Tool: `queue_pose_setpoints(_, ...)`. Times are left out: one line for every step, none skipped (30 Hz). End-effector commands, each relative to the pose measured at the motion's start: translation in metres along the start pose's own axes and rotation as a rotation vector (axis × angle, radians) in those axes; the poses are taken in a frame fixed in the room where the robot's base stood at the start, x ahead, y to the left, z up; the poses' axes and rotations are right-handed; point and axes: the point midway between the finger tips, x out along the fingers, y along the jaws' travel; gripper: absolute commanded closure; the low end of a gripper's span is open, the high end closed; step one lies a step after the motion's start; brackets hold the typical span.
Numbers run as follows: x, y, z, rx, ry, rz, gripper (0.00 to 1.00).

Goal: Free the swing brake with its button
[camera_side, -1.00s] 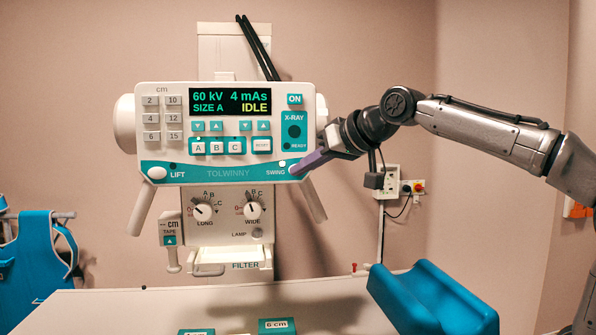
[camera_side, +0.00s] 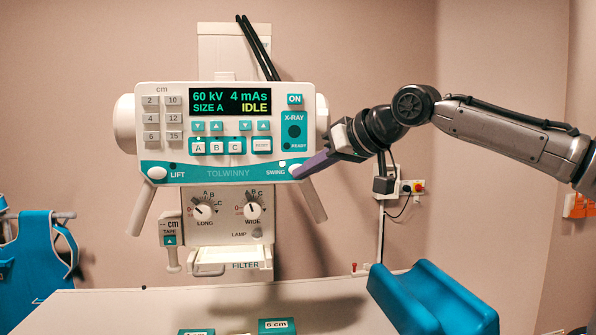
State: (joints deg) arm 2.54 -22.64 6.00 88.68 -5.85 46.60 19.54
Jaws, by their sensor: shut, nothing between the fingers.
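The white round SWING button (camera_side: 297,168) is at the lower right corner of the control panel (camera_side: 220,175). A small light beside the SWING label looks bright white, while the one near LIFT is dark. My gripper (camera_side: 296,177) is shut and empty. Its purple fingers come in from the right, and their tips overlap the lower edge of the SWING button in the picture. I cannot tell whether they touch or press it. The tube head shows no visible tilt.
The white LIFT button (camera_side: 157,173) is at the panel's lower left. A handle (camera_side: 313,200) slants down below the SWING button. A blue cradle (camera_side: 430,298) stands on the table (camera_side: 110,305) at lower right. Wall sockets (camera_side: 391,182) are behind my wrist.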

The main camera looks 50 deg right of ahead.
Motion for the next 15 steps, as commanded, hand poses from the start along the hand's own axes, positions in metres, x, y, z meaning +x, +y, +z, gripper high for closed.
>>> queue_pose_setpoints(-0.004, -0.003, 0.003, -0.001, 0.000, -0.003, 1.00)
queue_pose_setpoints(-0.006, -0.005, 0.004, -0.003, -0.001, -0.003, 1.00)
queue_pose_setpoints(-0.008, -0.007, 0.007, -0.002, -0.003, -0.004, 1.00)
queue_pose_setpoints(-0.010, -0.008, 0.008, -0.003, -0.003, -0.004, 1.00)
queue_pose_setpoints(-0.012, -0.010, 0.009, -0.002, -0.002, -0.004, 1.00)
queue_pose_setpoints(-0.014, -0.011, 0.011, -0.002, -0.001, -0.004, 1.00)
queue_pose_setpoints(-0.016, -0.013, 0.012, -0.002, -0.002, -0.004, 1.00)
queue_pose_setpoints(-0.017, -0.013, 0.013, -0.002, -0.001, -0.003, 1.00)
queue_pose_setpoints(-0.019, -0.014, 0.014, -0.001, -0.001, -0.003, 1.00)
queue_pose_setpoints(-0.019, -0.015, 0.015, -0.001, -0.001, -0.002, 1.00)
queue_pose_setpoints(-0.020, -0.015, 0.015, -0.001, -0.001, -0.001, 1.00)
queue_pose_setpoints(-0.021, -0.015, 0.015, 0.000, -0.001, 0.000, 1.00)
queue_pose_setpoints(-0.021, -0.015, 0.015, 0.001, -0.001, 0.001, 1.00)
queue_pose_setpoints(-0.021, -0.015, 0.015, 0.001, -0.001, 0.001, 1.00)
queue_pose_setpoints(-0.021, -0.015, 0.015, 0.002, -0.001, 0.001, 1.00)
